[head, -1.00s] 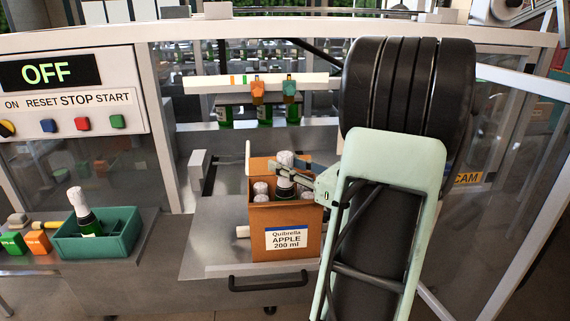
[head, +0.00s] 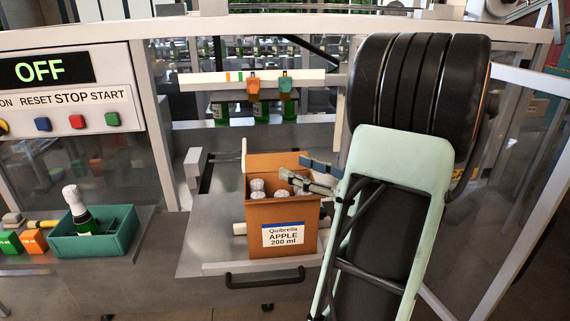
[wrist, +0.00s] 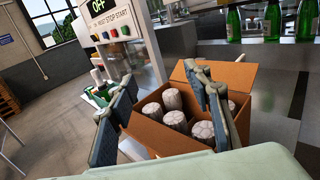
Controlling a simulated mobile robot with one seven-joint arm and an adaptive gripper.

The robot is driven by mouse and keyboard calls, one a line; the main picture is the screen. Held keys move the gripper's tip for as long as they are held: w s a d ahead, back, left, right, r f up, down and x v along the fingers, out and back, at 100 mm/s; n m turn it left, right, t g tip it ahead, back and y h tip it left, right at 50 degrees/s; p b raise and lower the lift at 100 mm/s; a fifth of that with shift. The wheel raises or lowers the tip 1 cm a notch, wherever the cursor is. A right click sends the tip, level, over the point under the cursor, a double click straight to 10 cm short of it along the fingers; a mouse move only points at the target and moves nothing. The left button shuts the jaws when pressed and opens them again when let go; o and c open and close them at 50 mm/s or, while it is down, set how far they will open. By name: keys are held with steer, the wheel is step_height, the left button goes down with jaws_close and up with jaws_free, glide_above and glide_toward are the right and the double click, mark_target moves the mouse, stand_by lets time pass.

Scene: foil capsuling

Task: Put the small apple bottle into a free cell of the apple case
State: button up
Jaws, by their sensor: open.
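The apple case (head: 255,215) is an open orange carton labelled "Quibrella APPLE 200 ml", standing on the grey table. White-capped bottles stand inside it; one cap (head: 257,185) shows above the front wall in the head view. Several caps show in the wrist view, one of them a cap (wrist: 172,98) near the middle; the bodies are hidden by the walls. My gripper (head: 293,167) is open and empty above the right side of the case. In the wrist view its fingers (wrist: 160,78) are spread wide over the case. I cannot tell which capped bottle is the small apple bottle.
A teal tray (head: 95,247) at left holds one dark bottle with a white foil top (head: 74,200). Green and orange blocks lie beside it. A white rail (head: 310,78) with clamps and green bottles is behind the case. The case flaps stand up.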

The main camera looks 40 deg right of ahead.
steer(key=v, duration=0.6)
steer(key=shift+s, duration=0.25)
steer(key=shift+w+r, duration=0.1)
stand_by(0.6)
